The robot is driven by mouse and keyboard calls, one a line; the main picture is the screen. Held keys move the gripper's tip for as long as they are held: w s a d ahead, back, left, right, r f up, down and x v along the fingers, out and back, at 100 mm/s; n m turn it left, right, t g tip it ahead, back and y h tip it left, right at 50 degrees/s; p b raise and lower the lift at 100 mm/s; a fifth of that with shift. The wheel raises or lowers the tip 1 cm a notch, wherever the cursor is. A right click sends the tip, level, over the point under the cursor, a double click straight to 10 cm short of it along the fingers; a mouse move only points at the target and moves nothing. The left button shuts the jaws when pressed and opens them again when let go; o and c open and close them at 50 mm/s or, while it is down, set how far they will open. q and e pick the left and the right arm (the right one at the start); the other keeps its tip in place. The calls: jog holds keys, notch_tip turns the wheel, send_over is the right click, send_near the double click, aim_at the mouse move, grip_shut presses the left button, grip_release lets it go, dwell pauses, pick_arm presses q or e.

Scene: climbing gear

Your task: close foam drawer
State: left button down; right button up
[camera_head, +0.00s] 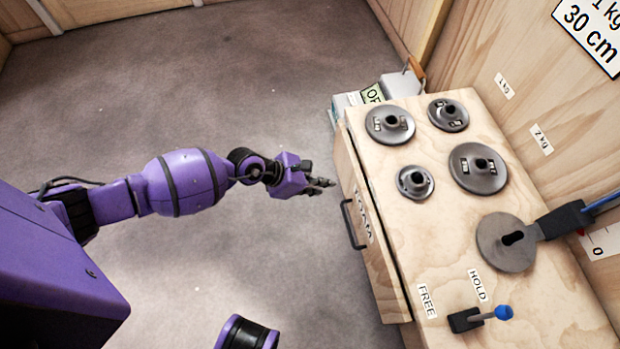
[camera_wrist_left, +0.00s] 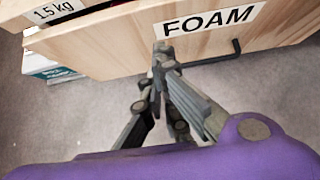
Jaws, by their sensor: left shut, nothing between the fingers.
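The wooden foam drawer (camera_head: 388,285) is in the side of the wooden cabinet. It bears a FOAM label (camera_head: 362,215) and a black bar handle (camera_head: 350,224). A narrow dark gap shows between its front and the cabinet top, so it looks slightly open. My left gripper (camera_head: 330,183) is shut and empty beside the drawer front, near the far end of the handle. In the left wrist view, the fingertips (camera_wrist_left: 162,50) overlap the drawer front (camera_wrist_left: 110,40), left of the handle (camera_wrist_left: 237,47); I cannot tell whether they touch. My right gripper is not in view.
The cabinet top (camera_head: 440,240) carries several grey discs and a blue-tipped lever (camera_head: 503,312) by HOLD and FREE labels. Pale boxes (camera_head: 345,103) stand beyond the cabinet's far end. Carpeted floor (camera_head: 250,90) left of the cabinet is clear.

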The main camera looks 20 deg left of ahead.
aim_at(356, 181)
pick_arm(q)
jog(key=w+d, duration=0.1)
jog(key=d, duration=0.1)
jog(key=w+d, duration=0.2)
jog(key=w+d+f, duration=0.1)
jog(key=w+d, duration=0.1)
jog(key=shift+d, duration=0.35)
jog(key=shift+f, duration=0.1)
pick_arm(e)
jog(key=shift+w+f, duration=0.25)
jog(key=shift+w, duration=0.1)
pick_arm(q)
jog(key=shift+a, duration=0.1)
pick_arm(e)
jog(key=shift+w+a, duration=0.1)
pick_arm(q)
jog(key=shift+s+a, duration=0.1)
jog(key=shift+a, duration=0.1)
jog(key=s+a+f+p+v, duration=0.1)
jog(key=p+v, duration=0.3)
jog(key=v, duration=0.8)
jog(key=shift+s+a+f, duration=0.3)
jog(key=shift+a+f, duration=0.1)
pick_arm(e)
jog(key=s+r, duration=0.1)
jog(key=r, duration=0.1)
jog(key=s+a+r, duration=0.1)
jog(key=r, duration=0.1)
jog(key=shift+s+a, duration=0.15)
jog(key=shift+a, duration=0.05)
